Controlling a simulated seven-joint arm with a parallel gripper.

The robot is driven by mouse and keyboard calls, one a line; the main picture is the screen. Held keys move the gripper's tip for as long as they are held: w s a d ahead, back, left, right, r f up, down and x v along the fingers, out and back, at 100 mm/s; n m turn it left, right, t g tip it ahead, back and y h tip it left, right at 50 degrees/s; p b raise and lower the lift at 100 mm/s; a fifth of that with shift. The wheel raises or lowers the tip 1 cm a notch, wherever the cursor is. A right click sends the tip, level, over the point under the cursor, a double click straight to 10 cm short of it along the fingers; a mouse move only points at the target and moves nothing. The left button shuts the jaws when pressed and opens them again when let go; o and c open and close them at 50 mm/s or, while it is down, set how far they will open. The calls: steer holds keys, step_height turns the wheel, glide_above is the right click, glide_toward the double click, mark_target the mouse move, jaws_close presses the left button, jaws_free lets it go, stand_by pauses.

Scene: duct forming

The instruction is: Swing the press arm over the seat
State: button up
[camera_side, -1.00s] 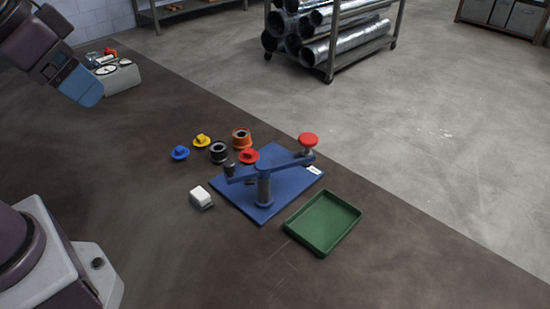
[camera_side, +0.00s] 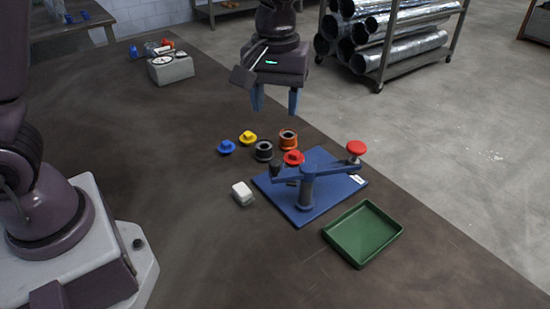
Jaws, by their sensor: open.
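The press stands on a blue base plate (camera_side: 333,190) on the dark table. Its blue press arm (camera_side: 330,168) lies across the top of an upright post (camera_side: 307,193). A red knob (camera_side: 356,148) is at the arm's right end, and a dark grey plunger (camera_side: 278,172) is at its left end. I cannot clearly make out the seat; a small part below the arm's left end is partly hidden. My gripper (camera_side: 275,106) points down with its blue fingers apart and empty. In the picture it is above and behind the coloured parts, clear of the press.
Blue (camera_side: 226,147), yellow (camera_side: 248,138) and red (camera_side: 294,157) flanged parts, and black (camera_side: 264,151) and orange (camera_side: 288,138) rings, lie behind the press. An empty green tray (camera_side: 363,234) is at front right.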

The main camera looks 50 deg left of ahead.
mark_target(275, 162)
steer(key=shift+n, duration=0.5)
step_height(275, 162, down, 13)
steer(key=shift+r, duration=0.1)
jaws_close()
